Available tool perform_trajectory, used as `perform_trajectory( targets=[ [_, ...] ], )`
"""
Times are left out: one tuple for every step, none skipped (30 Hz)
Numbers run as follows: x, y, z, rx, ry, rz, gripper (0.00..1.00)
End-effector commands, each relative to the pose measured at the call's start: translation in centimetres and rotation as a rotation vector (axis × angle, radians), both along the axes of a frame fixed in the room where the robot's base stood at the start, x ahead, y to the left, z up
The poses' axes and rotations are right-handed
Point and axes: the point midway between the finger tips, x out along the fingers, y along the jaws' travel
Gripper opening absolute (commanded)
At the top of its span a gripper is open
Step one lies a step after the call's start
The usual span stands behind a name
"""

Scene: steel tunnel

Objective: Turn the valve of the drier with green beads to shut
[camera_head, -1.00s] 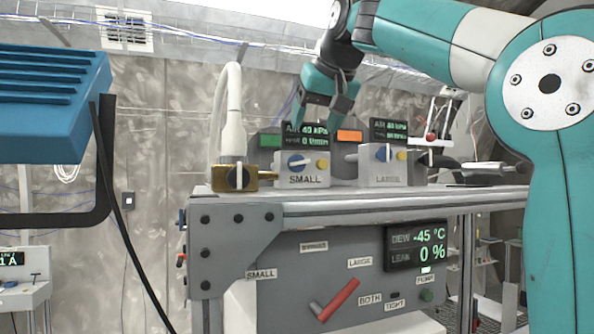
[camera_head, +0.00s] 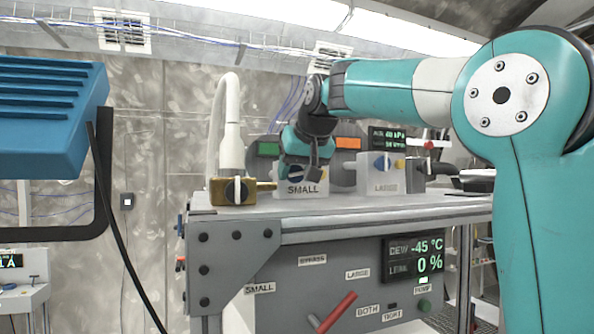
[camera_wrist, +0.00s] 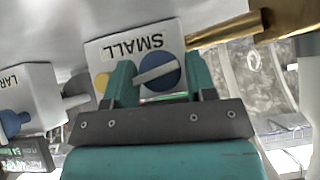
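A grey box labelled SMALL (camera_head: 303,189) stands on the bench. In the wrist view its blue knob (camera_wrist: 171,70) with a white bar shows between my fingers, and the bar lies slanted in this upside-down view. My gripper (camera_head: 300,172) is open in front of the box, its two teal fingers (camera_wrist: 158,72) apart and empty; contact with the knob cannot be told. Behind it, dark rounded bodies carry a green patch (camera_head: 268,148) and an orange patch (camera_head: 347,143). I cannot make out beads. The LARGE box (camera_head: 385,179) with its blue knob stands right.
A brass fitting (camera_head: 232,191) with a white hose (camera_head: 232,140) stands left of the SMALL box. A red lever (camera_head: 337,312) and a DEW display reading -45 °C, LEAK 0 % (camera_head: 413,255) are on the panel below. A blue case (camera_head: 50,118) fills the upper left.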

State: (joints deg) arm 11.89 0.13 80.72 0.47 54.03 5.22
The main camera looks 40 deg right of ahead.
Motion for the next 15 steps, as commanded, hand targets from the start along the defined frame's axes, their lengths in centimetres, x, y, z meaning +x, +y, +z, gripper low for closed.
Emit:
perform_trajectory(
  targets=[
    [-0.01, 0.0, 0.02, 0.0, 0.0, 0.0, 0.39],
    [-0.01, 0.0, 0.02, 0.0, 0.0, 0.0, 0.32],
    [-0.01, 0.0, 0.03, 0.0, 0.0, 0.0, 0.23],
    [-0.01, 0.0, 0.03, 0.0, 0.0, 0.0, 0.17],
    [-0.01, 0.0, 0.03, 0.0, 0.0, 0.0, 0.17],
    [-0.02, 0.0, 0.04, 0.0, 0.0, 0.0, 0.17],
    [-0.02, -0.01, 0.03, 0.001, 0.0, -0.001, 0.17],
    [-0.03, -0.02, 0.03, 0.001, 0.0, 0.0, 0.17],
    [-0.03, -0.03, 0.03, 0.005, -0.001, -0.001, 0.17],
    [-0.04, -0.05, 0.03, 0.009, -0.002, -0.001, 0.17],
    [-0.04, -0.1, 0.02, 0.013, -0.005, -0.002, 0.17],
    [-0.06, -0.14, 0.01, 0.022, -0.006, -0.002, 0.17],
    [-0.06, -0.16, 0.0, 0.03, -0.01, -0.002, 0.17],
    [-0.08, -0.19, -0.01, 0.041, -0.013, -0.003, 0.17],
    [-0.09, -0.26, -0.02, 0.056, -0.017, -0.004, 0.17]
  ],
)
